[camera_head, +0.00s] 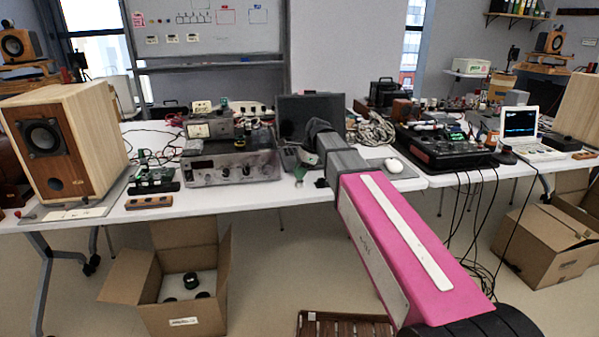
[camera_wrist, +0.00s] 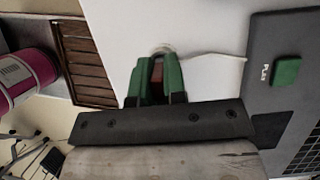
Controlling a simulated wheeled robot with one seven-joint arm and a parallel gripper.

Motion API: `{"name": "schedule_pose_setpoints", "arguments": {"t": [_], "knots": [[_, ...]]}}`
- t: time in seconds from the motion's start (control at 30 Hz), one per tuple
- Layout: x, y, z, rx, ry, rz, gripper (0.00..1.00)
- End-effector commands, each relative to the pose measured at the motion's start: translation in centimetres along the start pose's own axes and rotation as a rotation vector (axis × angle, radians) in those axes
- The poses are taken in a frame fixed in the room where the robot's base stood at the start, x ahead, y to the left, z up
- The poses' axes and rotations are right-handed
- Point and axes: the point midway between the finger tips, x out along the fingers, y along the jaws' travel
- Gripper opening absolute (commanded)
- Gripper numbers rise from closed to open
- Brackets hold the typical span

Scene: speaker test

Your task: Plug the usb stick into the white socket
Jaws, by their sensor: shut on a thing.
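My gripper (camera_wrist: 157,85) has green fingers, shut on a small reddish-brown thing (camera_wrist: 157,72), mostly hidden between them, that seems to be the usb stick. A small whitish rounded piece (camera_wrist: 162,52) shows just beyond the fingertips, with a thin pale cable running right from it. It may be the white socket; I cannot tell whether it touches the held thing. In the head view my gripper (camera_head: 301,172) is small, over the front edge of the white table (camera_head: 240,193), near the laptop (camera_head: 311,112).
A white mouse (camera_head: 393,165) lies right of my arm. A grey instrument (camera_head: 232,165) stands to the left. A slatted brown wooden piece (camera_head: 345,325) is below the table.

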Motion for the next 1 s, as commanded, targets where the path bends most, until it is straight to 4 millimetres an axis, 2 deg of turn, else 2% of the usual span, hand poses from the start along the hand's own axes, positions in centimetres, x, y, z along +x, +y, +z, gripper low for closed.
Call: {"name": "schedule_pose_setpoints", "arguments": {"t": [0.87,0.9,0.97,1.0], "knots": [[0.73,0.01,-0.3,0.0,0.0,0.0,0.0],[0.73,0.01,-0.3,0.0,0.0,0.0,0.18],[0.73,0.01,-0.3,0.0,0.0,0.0,0.38],[0.73,0.01,-0.3,0.0,0.0,0.0,0.42]]}}
